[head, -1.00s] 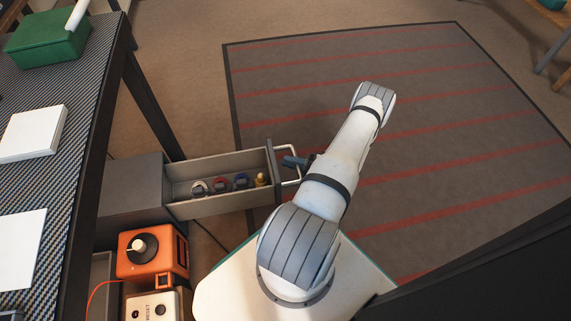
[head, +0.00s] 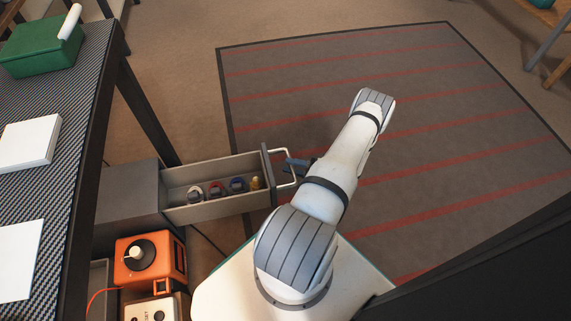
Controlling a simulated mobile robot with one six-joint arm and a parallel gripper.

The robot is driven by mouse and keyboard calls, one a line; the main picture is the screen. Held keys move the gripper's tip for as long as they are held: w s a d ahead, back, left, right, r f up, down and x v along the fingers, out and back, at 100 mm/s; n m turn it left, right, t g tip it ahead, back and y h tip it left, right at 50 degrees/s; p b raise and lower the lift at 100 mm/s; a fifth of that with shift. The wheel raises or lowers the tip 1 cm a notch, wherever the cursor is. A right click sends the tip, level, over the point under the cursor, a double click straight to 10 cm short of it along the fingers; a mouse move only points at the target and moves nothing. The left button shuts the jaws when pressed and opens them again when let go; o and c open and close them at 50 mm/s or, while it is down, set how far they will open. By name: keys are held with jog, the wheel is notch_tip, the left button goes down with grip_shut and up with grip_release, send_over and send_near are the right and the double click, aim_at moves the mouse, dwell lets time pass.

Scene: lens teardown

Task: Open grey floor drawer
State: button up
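The grey floor drawer (head: 216,211) stands pulled well out of its low grey cabinet (head: 129,206), under the workbench at left. Its inside shows from above. A pale bar handle (head: 291,169) is on its dark front panel. My gripper (head: 289,164) is at this handle, with its dark tip overlapping the bar in the picture. My white arm covers the rest of the gripper, so the finger gap and any contact cannot be made out.
Several small items (head: 237,185), coloured rings and a yellowish piece, lie in the drawer. An orange device (head: 148,258) stands close below it. The workbench (head: 85,120) stands at left. The striped rug (head: 300,90) beyond the arm is clear.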

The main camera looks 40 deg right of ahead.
jog(key=v, duration=0.5)
jog(key=shift+s+d+p, duration=0.15)
jog(key=shift+d+p, duration=0.05)
jog(key=shift+p, duration=0.15)
